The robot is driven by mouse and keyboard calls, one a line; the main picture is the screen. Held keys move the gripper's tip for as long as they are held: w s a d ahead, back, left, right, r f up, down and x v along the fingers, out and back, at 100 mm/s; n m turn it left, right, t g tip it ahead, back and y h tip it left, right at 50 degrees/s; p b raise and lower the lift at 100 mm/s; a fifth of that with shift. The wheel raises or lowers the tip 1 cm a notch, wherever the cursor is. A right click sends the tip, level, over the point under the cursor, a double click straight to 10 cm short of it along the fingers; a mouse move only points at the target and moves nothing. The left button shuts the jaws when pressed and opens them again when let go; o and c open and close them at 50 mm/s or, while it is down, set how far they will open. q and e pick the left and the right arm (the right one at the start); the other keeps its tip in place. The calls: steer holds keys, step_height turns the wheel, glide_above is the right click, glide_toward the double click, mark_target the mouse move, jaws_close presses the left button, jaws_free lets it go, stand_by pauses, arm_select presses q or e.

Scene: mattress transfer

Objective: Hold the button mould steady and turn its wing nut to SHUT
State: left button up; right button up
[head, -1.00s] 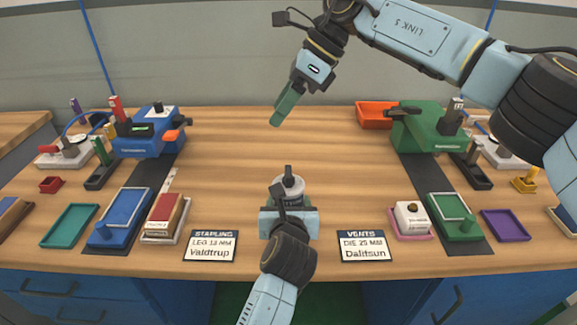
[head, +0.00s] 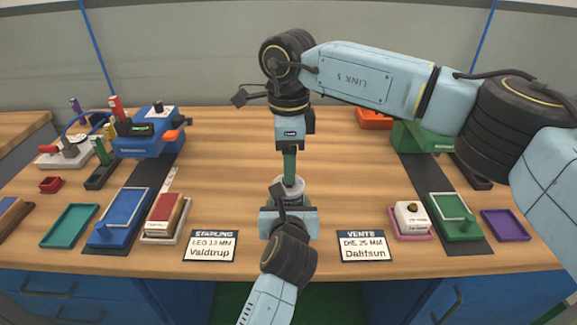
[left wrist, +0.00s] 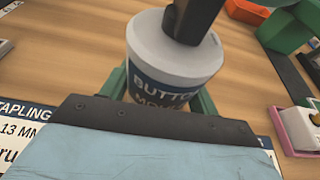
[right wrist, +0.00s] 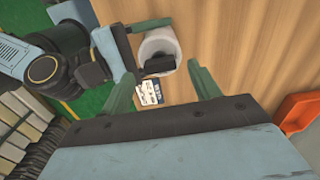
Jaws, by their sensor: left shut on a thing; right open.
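The button mould (left wrist: 172,72) is a pale-topped cylinder with a dark blue label. It stands upright at the front middle of the bench and shows in the head view (head: 292,186). My left gripper (head: 288,203) is shut around its sides, with green fingers on both sides in the left wrist view. The dark wing nut (left wrist: 195,20) stands on its top; my right fingers hide it in the head view. The right wrist view shows the wing nut (right wrist: 157,65) ahead of my right gripper (right wrist: 163,82). My right gripper (head: 289,178) points down over the mould, fingers open and apart.
Two name cards lie either side of the mould, Valdtrup (head: 210,246) on the left and Dalitsun (head: 364,246) on the right. A blue machine (head: 148,138) stands left, a green one (head: 425,138) right, an orange tray (head: 374,118) behind.

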arm_select(q)
steer(key=shift+r, duration=0.15)
arm_select(e)
steer(key=shift+f, duration=1.25)
steer(key=c, duration=1)
